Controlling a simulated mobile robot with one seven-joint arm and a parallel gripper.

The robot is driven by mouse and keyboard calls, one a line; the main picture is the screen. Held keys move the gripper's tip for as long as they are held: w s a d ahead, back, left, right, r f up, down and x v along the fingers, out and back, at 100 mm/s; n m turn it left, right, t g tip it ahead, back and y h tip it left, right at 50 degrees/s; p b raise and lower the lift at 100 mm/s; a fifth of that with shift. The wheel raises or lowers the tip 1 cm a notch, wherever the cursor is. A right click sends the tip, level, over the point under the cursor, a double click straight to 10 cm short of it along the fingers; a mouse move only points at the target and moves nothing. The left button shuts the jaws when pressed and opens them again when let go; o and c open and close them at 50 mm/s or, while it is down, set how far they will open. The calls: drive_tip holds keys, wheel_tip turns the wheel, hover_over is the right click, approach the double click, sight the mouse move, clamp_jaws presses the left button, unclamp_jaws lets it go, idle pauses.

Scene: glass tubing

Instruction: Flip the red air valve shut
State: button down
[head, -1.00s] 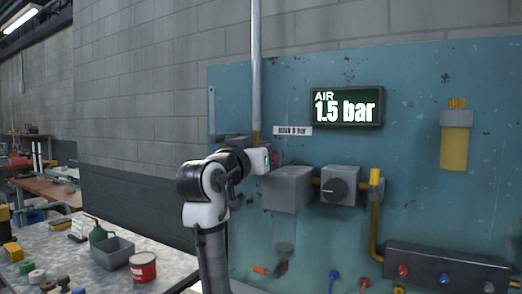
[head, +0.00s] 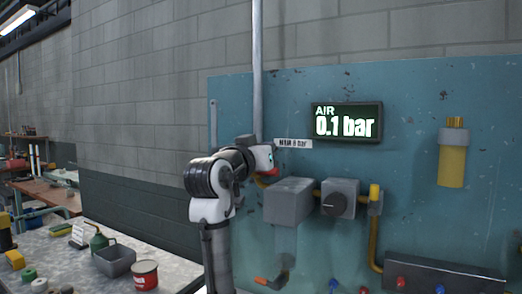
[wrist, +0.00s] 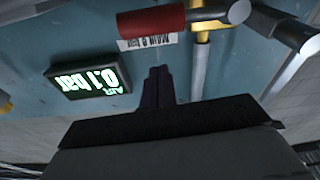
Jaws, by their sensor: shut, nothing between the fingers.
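The red valve handle (wrist: 152,22) shows large in the wrist view, which is upside down. It lies about level, across the line of the grey upright pipe (wrist: 200,72), with a metal collar and brass fitting (wrist: 205,28) at its right end. In the head view a small red part (head: 271,170) shows beside my arm's end; the rest of the valve is mostly hidden. My gripper (wrist: 159,72) is shut and empty, its fingertips a little apart from the handle in the picture. The air display (head: 346,121) reads 0.1 bar.
A bench (head: 75,262) with a red can (head: 145,275) and a grey bin (head: 115,261) stands at left.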

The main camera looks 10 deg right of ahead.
drive_tip(key=b+v, duration=0.4)
drive_tip(key=v, duration=0.6)
